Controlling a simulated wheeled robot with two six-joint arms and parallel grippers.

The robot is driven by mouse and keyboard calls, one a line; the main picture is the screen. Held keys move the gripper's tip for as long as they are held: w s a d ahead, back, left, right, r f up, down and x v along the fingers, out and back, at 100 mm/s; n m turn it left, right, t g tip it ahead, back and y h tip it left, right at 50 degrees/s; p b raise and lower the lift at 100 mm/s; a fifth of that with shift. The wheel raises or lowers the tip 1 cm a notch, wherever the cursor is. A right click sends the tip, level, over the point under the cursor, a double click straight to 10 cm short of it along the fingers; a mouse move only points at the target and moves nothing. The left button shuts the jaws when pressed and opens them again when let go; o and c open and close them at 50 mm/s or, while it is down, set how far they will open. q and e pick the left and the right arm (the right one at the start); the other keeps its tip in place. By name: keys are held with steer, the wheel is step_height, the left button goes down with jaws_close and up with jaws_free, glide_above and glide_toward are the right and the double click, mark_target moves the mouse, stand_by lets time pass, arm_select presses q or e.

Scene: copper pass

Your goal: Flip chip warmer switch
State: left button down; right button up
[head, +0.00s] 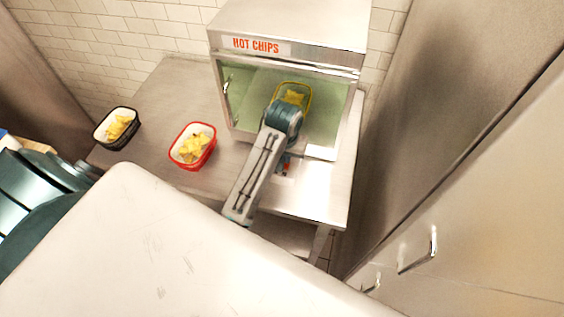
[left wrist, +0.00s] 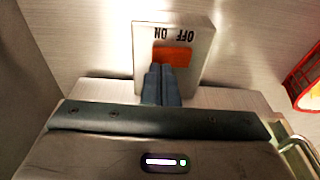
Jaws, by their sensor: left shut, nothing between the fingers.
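The chip warmer (head: 287,50) is a steel box marked HOT CHIPS, its front showing a greenish interior. Its switch has an orange rocker (left wrist: 172,54) on a pale plate (left wrist: 200,40) with OFF and ON lettering, upside down in the left wrist view. A bit of the orange shows in the head view (head: 287,169) beside my arm. My left gripper (left wrist: 160,68) is shut and empty, its fingertips overlapping the rocker's lower edge. I cannot tell whether they touch it or which way the rocker is tipped. My right gripper is not in view.
A yellow basket of chips (head: 306,96) is inside the warmer. A red basket (head: 208,159) and a black basket (head: 101,140) of chips stand on the steel counter (head: 180,92) to the left. A pale worktop (head: 150,250) fills the foreground, with a handled cabinet (head: 490,230) at right.

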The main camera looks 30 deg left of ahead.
arm_select(q)
steer(key=shift+f, duration=0.8)
steer(key=shift+r, duration=0.1)
steer(key=shift+r+p, duration=0.45)
steer(key=shift+r, duration=2.9)
